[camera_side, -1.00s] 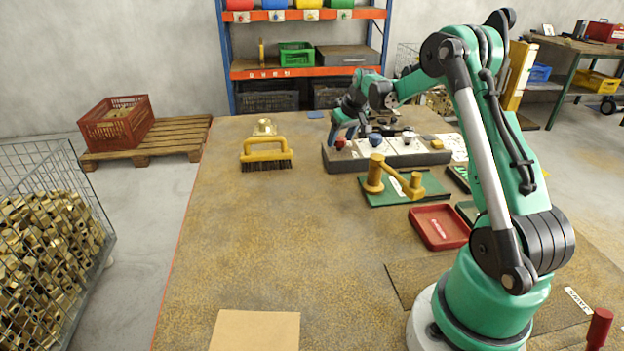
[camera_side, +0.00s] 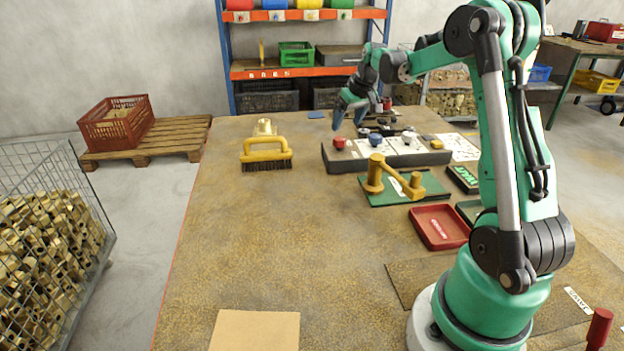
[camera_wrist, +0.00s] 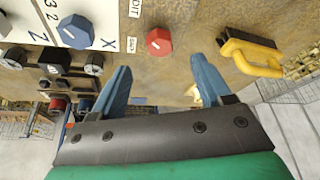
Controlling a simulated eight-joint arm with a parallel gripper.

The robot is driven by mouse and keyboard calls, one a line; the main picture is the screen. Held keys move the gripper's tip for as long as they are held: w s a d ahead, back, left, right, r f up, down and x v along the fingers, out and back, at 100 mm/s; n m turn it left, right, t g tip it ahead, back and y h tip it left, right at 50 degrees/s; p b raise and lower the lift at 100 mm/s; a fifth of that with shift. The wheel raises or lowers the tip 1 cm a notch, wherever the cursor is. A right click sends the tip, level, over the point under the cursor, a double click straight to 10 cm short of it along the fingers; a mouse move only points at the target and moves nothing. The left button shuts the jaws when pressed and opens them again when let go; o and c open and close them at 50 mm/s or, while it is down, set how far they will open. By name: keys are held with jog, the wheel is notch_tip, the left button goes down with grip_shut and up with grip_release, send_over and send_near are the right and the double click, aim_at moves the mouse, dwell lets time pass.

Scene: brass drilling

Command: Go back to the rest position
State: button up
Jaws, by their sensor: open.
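My gripper (camera_side: 348,116) is open and empty, in the air above the left end of the control panel (camera_side: 338,163). In the wrist view the two blue fingers of my gripper (camera_wrist: 157,80) stand wide apart with nothing between them. The red knob (camera_side: 340,142) sits on the panel below the fingers. In the wrist view the red knob (camera_wrist: 159,41) lies beyond the fingertips, apart from them. The blue knob (camera_side: 376,140) is to its right on the panel, and the blue knob also shows in the wrist view (camera_wrist: 76,31).
A yellow-handled brush (camera_side: 266,152) lies left of the panel. A red tray (camera_side: 440,226) is nearer my base. The table (camera_side: 250,235) is clear at the middle left.

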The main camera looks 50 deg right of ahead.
jog(key=a+r+n, duration=0.1)
jog(key=a+r, duration=0.3)
jog(key=a, duration=0.7)
jog(key=s+a+n+t, duration=0.1)
jog(key=s+a, duration=0.4)
jog(key=a, duration=0.4)
jog(key=s+a+f+n+t+y, duration=0.1)
jog(key=s+a, duration=0.3)
jog(key=a, duration=0.4)
jog(key=shift+s+a+n+t+y, duration=0.3)
jog(key=shift+s+a+n+t, duration=0.1)
jog(key=shift+n+t, duration=0.15)
jog(key=shift+o, duration=0.2)
